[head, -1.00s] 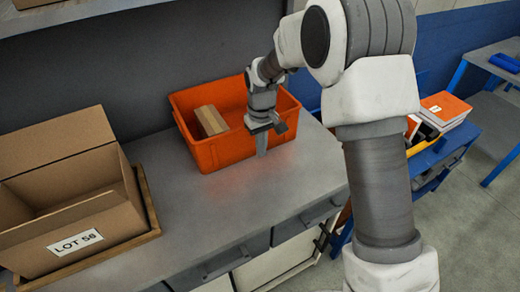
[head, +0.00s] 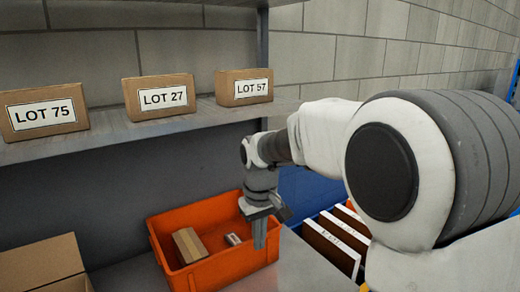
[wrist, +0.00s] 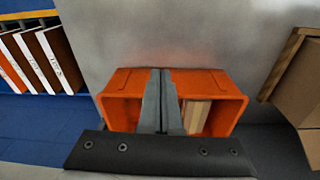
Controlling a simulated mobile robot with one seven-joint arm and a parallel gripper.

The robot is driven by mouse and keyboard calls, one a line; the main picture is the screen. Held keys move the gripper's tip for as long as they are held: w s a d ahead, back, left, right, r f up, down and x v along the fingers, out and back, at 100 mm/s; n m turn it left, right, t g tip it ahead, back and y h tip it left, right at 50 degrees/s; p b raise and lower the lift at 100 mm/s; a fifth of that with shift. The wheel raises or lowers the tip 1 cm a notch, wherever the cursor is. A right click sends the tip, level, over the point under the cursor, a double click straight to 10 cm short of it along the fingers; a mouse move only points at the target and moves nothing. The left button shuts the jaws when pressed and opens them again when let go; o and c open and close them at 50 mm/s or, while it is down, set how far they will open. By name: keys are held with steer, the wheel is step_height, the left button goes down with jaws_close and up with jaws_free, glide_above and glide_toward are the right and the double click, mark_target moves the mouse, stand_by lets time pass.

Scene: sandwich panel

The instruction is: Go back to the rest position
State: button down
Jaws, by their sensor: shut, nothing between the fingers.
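My gripper (head: 260,236) hangs at the right edge of the orange bin (head: 222,273) in the head view, fingers pointing down and closed together with nothing held. In the wrist view my gripper (wrist: 161,98) also shows its two fingers together, covering the middle of the orange bin (wrist: 119,108). I cannot tell the exact gap between the fingertips and the bin's wall. My white and grey arm reaches in from the right.
In the bin lie a cardboard block (head: 190,246) and a small grey item (head: 233,239). Lot boxes (head: 159,95) stand on the shelf (head: 110,133) above. An open carton (head: 42,262) is at left; binders (head: 332,246) stand at right.

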steer(key=s+d+r+m+t, duration=0.2)
steer(key=s+d+r, duration=0.55)
steer(key=s, duration=0.25)
steer(key=s+d+m+t, duration=0.2)
steer(key=s+d, duration=0.5)
steer(key=s, duration=0.5)
steer(key=shift+s+f+m+t, duration=0.25)
steer(key=shift+s+m+t, duration=0.05)
steer(key=shift+m, duration=0.5)
